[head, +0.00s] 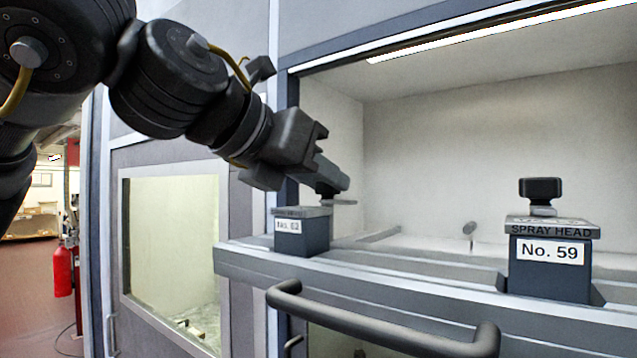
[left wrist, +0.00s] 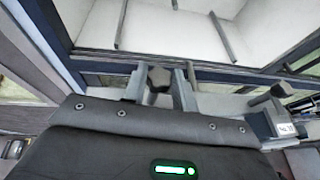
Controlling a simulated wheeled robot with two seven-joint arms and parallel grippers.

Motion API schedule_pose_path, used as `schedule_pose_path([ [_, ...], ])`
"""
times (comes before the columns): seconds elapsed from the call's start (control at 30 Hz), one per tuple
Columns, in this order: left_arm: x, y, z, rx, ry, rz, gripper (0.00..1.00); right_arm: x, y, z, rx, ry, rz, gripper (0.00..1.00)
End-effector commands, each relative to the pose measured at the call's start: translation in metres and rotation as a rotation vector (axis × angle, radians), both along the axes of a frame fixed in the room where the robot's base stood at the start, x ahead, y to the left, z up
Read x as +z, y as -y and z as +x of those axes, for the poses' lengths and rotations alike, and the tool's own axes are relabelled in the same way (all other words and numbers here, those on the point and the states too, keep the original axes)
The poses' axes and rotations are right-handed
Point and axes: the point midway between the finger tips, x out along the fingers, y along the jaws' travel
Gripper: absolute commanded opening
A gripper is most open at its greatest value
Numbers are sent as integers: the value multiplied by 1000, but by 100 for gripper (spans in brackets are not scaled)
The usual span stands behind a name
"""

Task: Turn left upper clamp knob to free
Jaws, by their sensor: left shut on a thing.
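The left clamp block, labelled No. 62 (head: 302,237), stands on the grey ledge at the tunnel opening. My left gripper (head: 332,182) reaches in from the left above this block. Its fingers are shut on a dark knob, which the head view mostly hides behind the gripper. In the left wrist view the knob (left wrist: 158,77) sits between the two fingers of my left gripper (left wrist: 159,88). The knob's turn angle is hard to read. The right gripper is not in view.
A second block, labelled No. 59 (head: 550,262), carries a black knob (head: 540,188) at the right. A dark bar handle (head: 385,325) runs in front, below the ledge (head: 420,290). The lit white chamber behind is mostly open. A red extinguisher (head: 63,270) stands far left.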

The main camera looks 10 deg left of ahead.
Motion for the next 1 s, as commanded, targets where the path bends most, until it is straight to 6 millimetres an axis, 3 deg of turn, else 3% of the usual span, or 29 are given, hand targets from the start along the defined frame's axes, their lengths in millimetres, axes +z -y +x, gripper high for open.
schedule_pose_path([
  [0.3, 1, 2, -2, 131, 3, -1, 5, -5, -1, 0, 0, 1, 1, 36],
  [0.87, 1, 2, -1, 160, 0, -1, 5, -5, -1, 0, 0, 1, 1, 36],
  [0.9, 1, 2, -1, 160, 0, -1, 32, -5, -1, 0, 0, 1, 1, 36],
  [1.0, 1, 2, -1, 160, 0, -1, 45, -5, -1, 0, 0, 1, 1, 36],
])
